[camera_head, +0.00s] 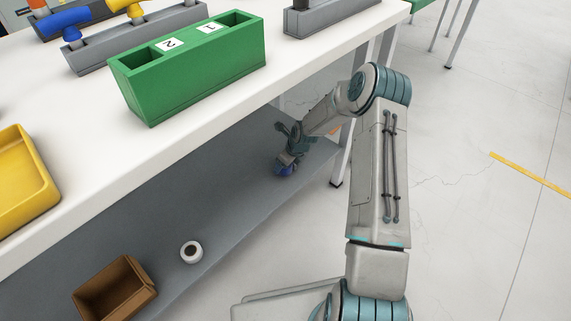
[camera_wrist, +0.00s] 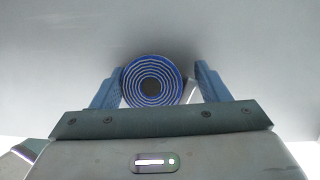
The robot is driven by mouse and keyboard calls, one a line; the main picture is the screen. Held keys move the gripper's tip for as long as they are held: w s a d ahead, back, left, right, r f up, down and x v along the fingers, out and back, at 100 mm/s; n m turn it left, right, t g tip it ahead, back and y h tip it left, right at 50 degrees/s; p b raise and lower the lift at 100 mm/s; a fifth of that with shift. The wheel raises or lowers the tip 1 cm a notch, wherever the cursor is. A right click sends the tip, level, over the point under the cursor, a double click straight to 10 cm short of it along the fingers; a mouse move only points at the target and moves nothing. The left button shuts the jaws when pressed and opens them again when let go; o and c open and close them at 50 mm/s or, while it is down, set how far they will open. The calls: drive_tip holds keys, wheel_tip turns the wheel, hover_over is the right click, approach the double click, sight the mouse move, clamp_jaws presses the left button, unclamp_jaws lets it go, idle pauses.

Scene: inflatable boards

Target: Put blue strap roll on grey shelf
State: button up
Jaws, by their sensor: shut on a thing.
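The blue strap roll (camera_wrist: 152,82) shows in the wrist view as a round coil of blue and white rings with a dark centre, between the two fingers. My gripper (camera_wrist: 156,88) is shut on it. In the head view my gripper (camera_head: 287,160) reaches under the white table top, over the right part of the grey shelf (camera_head: 235,180), with the blue roll (camera_head: 286,170) at its tip. The roll is at or just above the shelf surface; I cannot tell whether it touches. The arm partly hides the shelf's right end.
A white roll (camera_head: 191,252) and an open brown box (camera_head: 115,290) stand on the shelf at the lower left. The white table top (camera_head: 285,75) overhangs the shelf and carries a green two-slot holder (camera_head: 190,80) and a yellow tray (camera_head: 25,190). A table leg (camera_head: 342,155) stands beside my forearm.

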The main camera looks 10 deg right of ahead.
drive_tip(key=shift+f, duration=0.15)
drive_tip(key=o, duration=1)
drive_tip(key=shift+d+r, duration=0.1)
drive_tip(key=shift+r, duration=0.4)
drive_tip(key=p+v, duration=0.5)
drive_tip(key=v, duration=0.6)
drive_tip(key=shift+r, duration=0.2)
